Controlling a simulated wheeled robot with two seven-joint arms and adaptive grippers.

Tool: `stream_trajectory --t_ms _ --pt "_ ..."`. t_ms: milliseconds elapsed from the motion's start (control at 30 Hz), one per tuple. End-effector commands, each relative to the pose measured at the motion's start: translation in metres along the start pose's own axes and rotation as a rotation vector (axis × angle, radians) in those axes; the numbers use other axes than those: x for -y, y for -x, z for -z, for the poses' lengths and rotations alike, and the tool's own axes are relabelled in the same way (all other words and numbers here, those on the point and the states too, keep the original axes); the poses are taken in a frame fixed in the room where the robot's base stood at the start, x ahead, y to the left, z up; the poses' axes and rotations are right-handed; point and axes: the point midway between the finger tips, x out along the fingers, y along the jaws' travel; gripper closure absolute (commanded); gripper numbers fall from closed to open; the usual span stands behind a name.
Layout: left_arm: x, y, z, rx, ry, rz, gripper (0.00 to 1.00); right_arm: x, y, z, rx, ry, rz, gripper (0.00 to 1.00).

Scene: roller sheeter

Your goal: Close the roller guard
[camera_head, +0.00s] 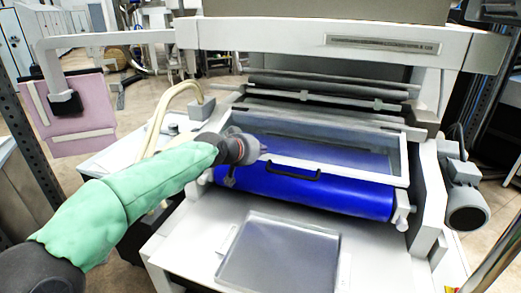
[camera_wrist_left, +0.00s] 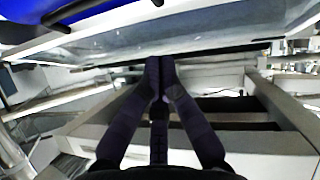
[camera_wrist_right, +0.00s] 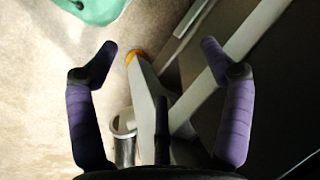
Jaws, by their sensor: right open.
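The roller guard (camera_head: 335,154) is a clear panel in a white frame with a black handle (camera_head: 292,171) on its front edge. It lies low and nearly flat just behind and above the blue roller (camera_head: 320,190); whether it is fully down I cannot tell. My left gripper (camera_head: 264,150) is at the guard's left end. In the left wrist view its fingertips (camera_wrist_left: 160,62) are together, with nothing seen between them, close to the clear pane (camera_wrist_left: 190,42); contact is unclear. My right gripper (camera_wrist_right: 158,52) is open and empty, away from the guard, over the floor beside grey-white framing.
A metal tray (camera_head: 280,255) lies on the white table in front of the roller. A motor-like cylinder (camera_head: 467,208) sticks out at the machine's right side. A beige curved tube (camera_head: 165,118) stands at the left, and a pink panel (camera_head: 75,115) hangs further left.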

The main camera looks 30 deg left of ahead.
Motion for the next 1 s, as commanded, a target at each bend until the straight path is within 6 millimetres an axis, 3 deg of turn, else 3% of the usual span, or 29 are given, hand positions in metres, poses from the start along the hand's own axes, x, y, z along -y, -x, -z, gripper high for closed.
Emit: stream_trajectory --t_ms 500,1000 --pt "0.022 -0.043 -0.067 0.000 0.001 0.001 1.00 -0.023 -0.066 0.002 0.000 0.000 0.000 0.19" --pt "0.029 -0.061 -0.084 0.000 0.001 0.000 1.00 -0.030 -0.084 0.003 0.000 0.000 0.000 0.19"
